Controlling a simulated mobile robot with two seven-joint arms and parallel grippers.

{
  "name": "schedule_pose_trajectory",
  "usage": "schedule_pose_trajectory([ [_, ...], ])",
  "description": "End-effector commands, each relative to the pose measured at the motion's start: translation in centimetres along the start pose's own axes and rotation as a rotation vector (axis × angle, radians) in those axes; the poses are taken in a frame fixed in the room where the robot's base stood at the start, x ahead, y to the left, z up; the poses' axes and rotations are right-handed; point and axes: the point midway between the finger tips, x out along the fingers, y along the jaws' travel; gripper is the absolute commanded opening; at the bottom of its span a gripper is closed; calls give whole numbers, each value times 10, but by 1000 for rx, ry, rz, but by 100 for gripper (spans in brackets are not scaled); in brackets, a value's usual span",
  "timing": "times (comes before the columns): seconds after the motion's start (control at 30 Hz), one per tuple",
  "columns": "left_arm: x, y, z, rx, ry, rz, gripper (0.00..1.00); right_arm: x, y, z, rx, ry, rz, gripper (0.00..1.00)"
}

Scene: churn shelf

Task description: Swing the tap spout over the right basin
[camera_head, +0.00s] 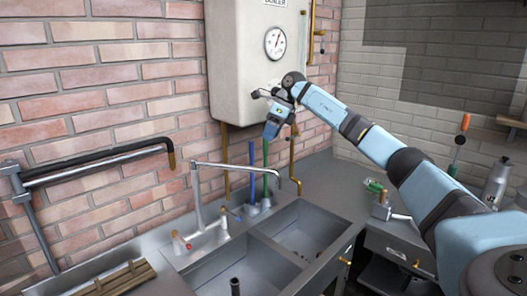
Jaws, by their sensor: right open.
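The tap (197,205) stands on the back rim of the sink, with a red-marked and a blue-marked handle at its base. Its thin metal spout (235,167) reaches to the right, and its tip shows above the back part of the right basin (308,228). I cannot tell whether the tip is truly over that basin. The left basin (235,270) lies nearer, past a divider. My right gripper (270,133) is open, pointing down above and behind the spout tip in the picture, apart from the spout. My left gripper is out of view.
A white boiler (255,60) with a gauge hangs on the brick wall behind my right gripper. Blue and green upright brushes (265,168) stand behind the spout. A pipe rail (95,163) juts out at left. A wooden rack (120,283) lies on the left drainer.

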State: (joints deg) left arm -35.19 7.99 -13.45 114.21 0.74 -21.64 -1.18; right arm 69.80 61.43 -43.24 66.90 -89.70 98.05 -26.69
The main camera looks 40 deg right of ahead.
Motion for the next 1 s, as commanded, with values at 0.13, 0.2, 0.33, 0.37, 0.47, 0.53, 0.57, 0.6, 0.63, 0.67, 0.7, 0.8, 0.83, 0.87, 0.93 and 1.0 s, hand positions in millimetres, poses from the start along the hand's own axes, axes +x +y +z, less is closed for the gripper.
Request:
schedule_pose_trajectory([
  [0.13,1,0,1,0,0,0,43,-16,0,0,-1,0,0,48],
  [0.2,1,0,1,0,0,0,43,-19,0,0,-1,0,0,48],
  [0.33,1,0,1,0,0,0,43,-21,0,0,-1,0,0,48],
  [0.37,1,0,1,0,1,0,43,-21,0,0,-1,0,0,48],
  [0.47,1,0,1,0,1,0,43,-21,0,0,-1,0,0,48],
  [0.53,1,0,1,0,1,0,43,-21,0,1,-2,-1,0,39],
  [0.57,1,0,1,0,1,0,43,-19,1,2,-8,-4,0,32],
  [0.6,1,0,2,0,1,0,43,-14,3,7,-25,-15,1,23],
  [0.63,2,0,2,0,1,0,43,-7,6,14,-47,-31,2,16],
  [0.67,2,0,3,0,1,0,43,1,11,23,-78,-54,3,9],
  [0.7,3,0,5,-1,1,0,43,16,19,40,-136,-101,3,0],
  [0.8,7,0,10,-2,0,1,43,67,57,100,-341,-291,2,0],
  [0.83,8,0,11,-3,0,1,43,83,73,120,-410,-368,-1,0],
  [0.87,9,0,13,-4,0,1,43,98,89,140,-476,-451,-7,0],
  [0.93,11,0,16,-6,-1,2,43,125,130,181,-606,-661,-33,0],
  [1.0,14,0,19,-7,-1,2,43,141,169,212,-693,-878,-81,0],
])
